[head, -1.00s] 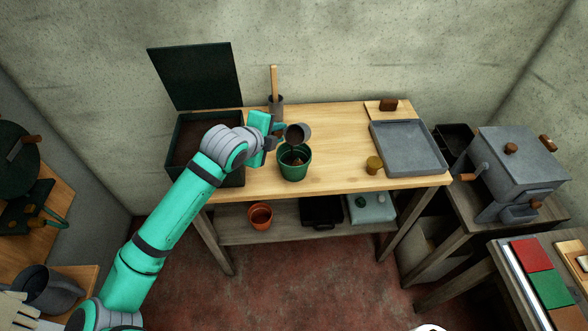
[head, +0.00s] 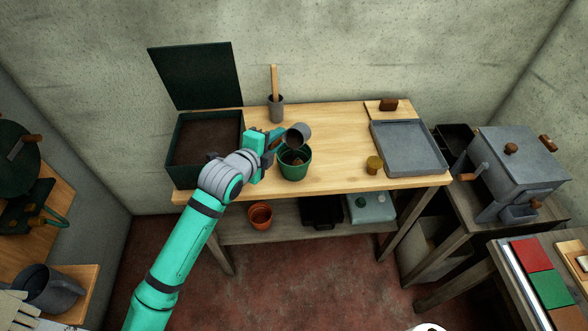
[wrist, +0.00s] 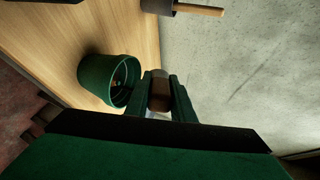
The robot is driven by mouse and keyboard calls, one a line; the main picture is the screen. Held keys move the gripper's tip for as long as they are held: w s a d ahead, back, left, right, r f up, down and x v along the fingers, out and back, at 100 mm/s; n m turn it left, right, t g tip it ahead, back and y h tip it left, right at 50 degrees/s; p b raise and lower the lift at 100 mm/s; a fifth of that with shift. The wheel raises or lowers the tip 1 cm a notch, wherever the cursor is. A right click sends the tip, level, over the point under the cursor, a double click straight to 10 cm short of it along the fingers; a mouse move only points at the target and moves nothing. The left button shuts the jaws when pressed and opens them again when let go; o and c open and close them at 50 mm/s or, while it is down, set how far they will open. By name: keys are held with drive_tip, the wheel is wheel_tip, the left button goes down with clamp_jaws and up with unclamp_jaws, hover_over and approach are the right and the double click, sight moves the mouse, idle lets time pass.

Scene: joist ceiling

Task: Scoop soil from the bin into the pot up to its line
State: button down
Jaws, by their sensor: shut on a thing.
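My gripper (head: 272,141) is shut on the brown handle (wrist: 159,91) of a grey scoop (head: 299,132). The scoop's cup is tipped over the green pot (head: 295,170), above its rim, with its dark mouth facing down toward the pot. The pot stands upright on the wooden bench and also shows in the wrist view (wrist: 100,78). Some brown soil (head: 296,160) shows inside the pot; its level against the line cannot be told. The dark green soil bin (head: 193,179) stands at the left of the bench, lid raised, with brown soil (head: 205,143) inside.
A grey holder (head: 276,110) with a wooden-handled tool stands behind the pot. A small brown-yellow jar (head: 374,165) and a grey tray (head: 408,148) are on the right. The bench (head: 335,135) between pot and tray is clear. An orange pot (head: 260,216) sits on the lower shelf.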

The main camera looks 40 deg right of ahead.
drive_tip(key=shift+w, duration=0.2)
drive_tip(key=shift+s+d, duration=0.15)
drive_tip(key=shift+s+a+f+t+h, duration=0.1)
drive_tip(key=shift+a+f+t+h, duration=0.3)
drive_tip(key=shift+a+h, duration=0.1)
drive_tip(key=shift+a+f+h, duration=0.1)
drive_tip(key=shift+f+h, duration=0.1)
drive_tip(key=shift+h, duration=0.2)
drive_tip(key=shift+s+a+f+t+h, duration=0.15)
drive_tip(key=shift+f+t+h, duration=0.15)
drive_tip(key=shift+t+h, duration=0.15)
drive_tip(key=shift+f+h, duration=0.1)
drive_tip(key=shift+h, duration=0.45)
drive_tip(key=shift+a+t, duration=0.1)
drive_tip(key=shift+t, duration=0.15)
